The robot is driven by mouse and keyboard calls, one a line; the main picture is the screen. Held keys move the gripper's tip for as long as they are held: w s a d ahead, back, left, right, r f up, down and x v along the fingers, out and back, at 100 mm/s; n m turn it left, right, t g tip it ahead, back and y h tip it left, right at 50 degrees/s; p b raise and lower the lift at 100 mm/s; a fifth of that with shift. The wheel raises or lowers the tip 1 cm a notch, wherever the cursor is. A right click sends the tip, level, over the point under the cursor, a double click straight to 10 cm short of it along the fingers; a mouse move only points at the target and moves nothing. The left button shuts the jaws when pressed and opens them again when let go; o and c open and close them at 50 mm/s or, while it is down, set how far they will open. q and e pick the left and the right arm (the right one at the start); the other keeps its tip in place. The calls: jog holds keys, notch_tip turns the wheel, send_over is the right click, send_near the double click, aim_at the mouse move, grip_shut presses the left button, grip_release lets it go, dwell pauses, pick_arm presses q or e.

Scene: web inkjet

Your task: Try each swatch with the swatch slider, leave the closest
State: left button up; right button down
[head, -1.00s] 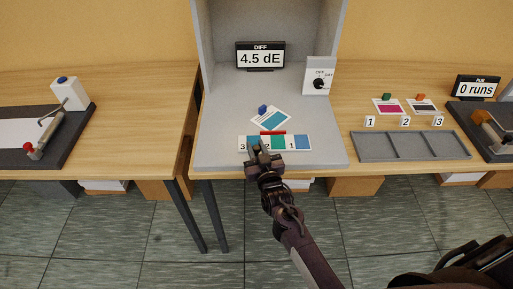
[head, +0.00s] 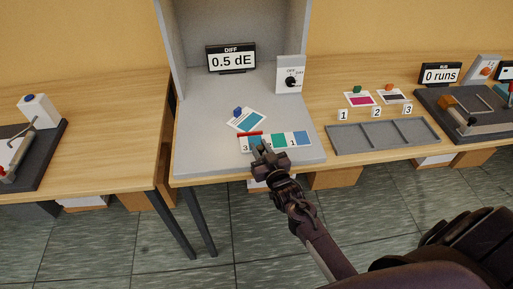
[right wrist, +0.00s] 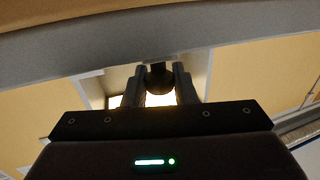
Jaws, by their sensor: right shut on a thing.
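The swatch slider (head: 305,138) is a white strip with numbered colour swatches at the front of the grey booth. Labels 3 and 1 show, with blue-teal, green and blue patches; my gripper hides part of its middle. A red bar (head: 249,134) lies behind the strip's left end, by the patch next to 3. A printed card with a blue-teal patch (head: 246,119) lies just behind the bar. The DIFF display (head: 231,60) reads 0.5 dE. My right gripper (head: 262,150) is at the strip's front edge, shut on a dark round knob (right wrist: 160,78) of the slider. My left gripper is out of view.
A switch box (head: 290,75) stands at the booth's right. Right of it are a three-part grey tray (head: 335,140), cards with magenta (head: 360,99) and dark patches, and a display reading 0 runs (head: 440,74). Dark-based devices stand at both ends.

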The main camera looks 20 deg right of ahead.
jog(key=c, duration=1.2)
grip_release()
jog(key=s+b, duration=0.1)
jog(key=s, duration=0.6)
jog(key=shift+s+a+b, duration=0.15)
jog(key=shift+s+b, duration=0.2)
jog(key=shift+s, duration=0.05)
